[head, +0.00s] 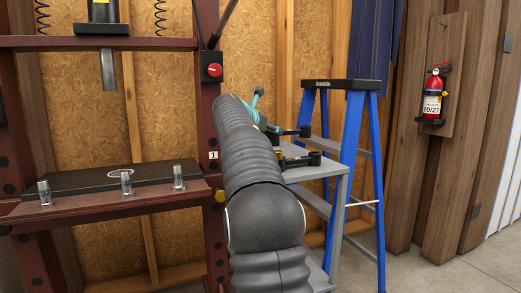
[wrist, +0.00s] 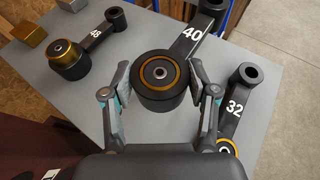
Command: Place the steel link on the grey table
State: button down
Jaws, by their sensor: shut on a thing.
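My gripper (wrist: 160,92) is shut on the round end of a dark link marked 40 (wrist: 160,75), with one finger on each side. This link has a gold ring around its bore, and its arm points up and right. It is over the grey table (wrist: 130,125); I cannot tell whether it touches the top. In the head view my arm hides most of the gripper and part of the grey table (head: 338,172). Two dark link ends (head: 300,160) show there at the table's right side.
A link marked 48 (wrist: 85,50) lies left and one marked 32 (wrist: 236,105) lies right, near the edge. A blue ladder (head: 357,150) stands behind the table. A red press frame (head: 210,130) stands left.

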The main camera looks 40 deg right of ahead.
jog(key=w, duration=0.1)
jog(key=w+f, duration=0.1)
jog(key=w, duration=0.1)
jog(key=w+f, duration=0.1)
jog(key=shift+w+a+f, duration=0.1)
jog(key=shift+w+f, duration=0.15)
jog(key=shift+w, duration=0.1)
jog(key=shift+f+b, duration=0.9)
jog(key=shift+f, duration=1.1)
jog(key=shift+f, duration=0.15)
jog(key=shift+c, duration=1.6)
grip_release()
jog(key=shift+f, duration=0.1)
jog(key=shift+s+a+r, duration=0.1)
jog(key=shift+a+r, duration=0.1)
jog(key=shift+r, duration=0.05)
jog(key=v, duration=1)
jog(key=shift+r, duration=0.1)
jog(key=shift+s+a+r, duration=0.2)
jog(key=shift+s+a, duration=0.1)
jog(key=shift+a, duration=0.35)
